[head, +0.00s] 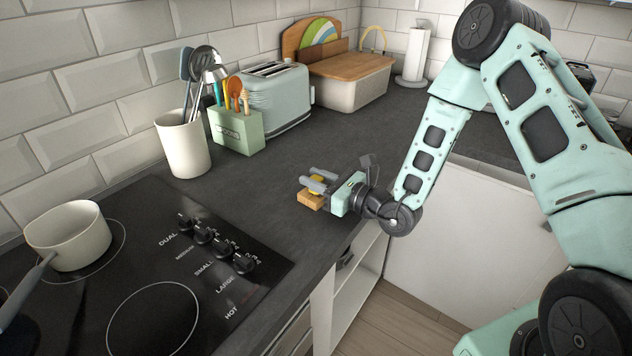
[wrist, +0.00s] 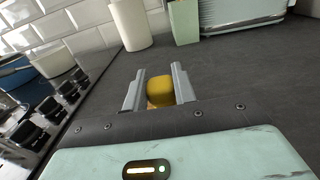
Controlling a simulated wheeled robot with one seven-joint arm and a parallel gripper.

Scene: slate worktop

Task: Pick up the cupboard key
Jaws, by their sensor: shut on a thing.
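My gripper (head: 316,185) is low over the worktop near its front edge, with its two grey fingers pointing left. It is shut on a rounded yellow thing (wrist: 161,91), which shows between the fingers in the wrist view. In the head view the yellow thing (head: 318,181) is partly hidden by the fingers. A small light-wood block (head: 311,199) is directly below it, close to or on the worktop. I cannot tell whether the two are joined. No key shape shows clearly, so I cannot tell whether the yellow thing is the cupboard key or part of it.
The slate worktop (head: 190,205) is clear around my gripper. The hob (head: 155,265) with a saucepan (head: 68,236) is at the left. A utensil crock (head: 183,145), a green utensil box (head: 237,130), a toaster (head: 270,98) and a bread bin (head: 350,84) stand along the wall.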

